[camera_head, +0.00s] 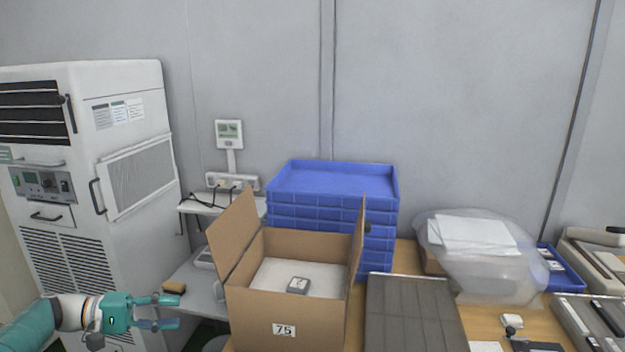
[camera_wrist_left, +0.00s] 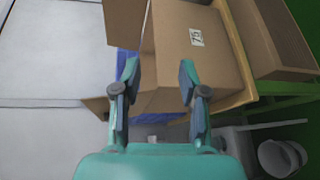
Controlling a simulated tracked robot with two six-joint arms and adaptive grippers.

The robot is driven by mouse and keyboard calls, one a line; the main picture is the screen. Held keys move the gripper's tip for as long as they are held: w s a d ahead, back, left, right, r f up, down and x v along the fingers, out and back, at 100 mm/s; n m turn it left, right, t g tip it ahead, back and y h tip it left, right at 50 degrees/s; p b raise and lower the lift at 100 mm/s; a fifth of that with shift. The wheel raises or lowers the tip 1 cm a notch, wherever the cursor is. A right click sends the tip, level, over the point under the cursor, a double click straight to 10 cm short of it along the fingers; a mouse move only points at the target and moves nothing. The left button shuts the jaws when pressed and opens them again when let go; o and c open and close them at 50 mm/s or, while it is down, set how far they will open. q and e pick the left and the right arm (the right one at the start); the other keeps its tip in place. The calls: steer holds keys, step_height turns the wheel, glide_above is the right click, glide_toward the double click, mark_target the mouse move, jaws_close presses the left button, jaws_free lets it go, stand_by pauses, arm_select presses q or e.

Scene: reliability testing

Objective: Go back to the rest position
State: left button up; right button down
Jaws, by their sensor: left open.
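My left gripper (camera_head: 168,312) is at the lower left of the head view, pointing right with its fingers apart and nothing between them. In the left wrist view the open fingers (camera_wrist_left: 158,90) show in front of the side of a cardboard box. My left gripper is left of that open cardboard box (camera_head: 255,315), apart from it in the head view. The box bears the label 75 and holds a small grey-and-white device (camera_head: 298,286) on a white layer. My right gripper is not in view.
A stack of blue crates (camera_head: 335,180) stands behind the box. A white cabinet machine (camera_head: 115,150) stands at the left. A dark panel (camera_head: 412,315) and a clear plastic bag (camera_head: 490,270) lie on the wooden table to the right. A bin (camera_wrist_left: 280,158) shows in the wrist view.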

arm_select(q)
steer(key=s+d+f+n+g+y, duration=0.1)
steer(key=d+f+n+y, duration=0.15)
steer(key=f, duration=0.65)
steer(key=s+d+f+n+y, duration=0.15)
steer(key=d+f, duration=0.25)
steer(key=f, duration=0.5)
steer(key=s+d+f+m+g+y, duration=0.1)
steer(key=s+d+f+g+y, duration=0.15)
steer(key=s+f, duration=0.4)
steer(key=s+d+f+m+g+y, duration=0.1)
steer(key=s+d+f+y, duration=0.15)
steer(key=s+f, duration=0.4)
steer(key=s+d+f+m+y, duration=0.1)
steer(key=s+d+f+m, duration=0.1)
steer(key=s, duration=0.6)
steer(key=s+d+f+m+y, duration=0.1)
steer(key=s+d+f+m, duration=0.2)
steer(key=s, duration=0.5)
steer(key=shift+d+t, duration=0.35)
steer(key=shift+d, duration=0.2)
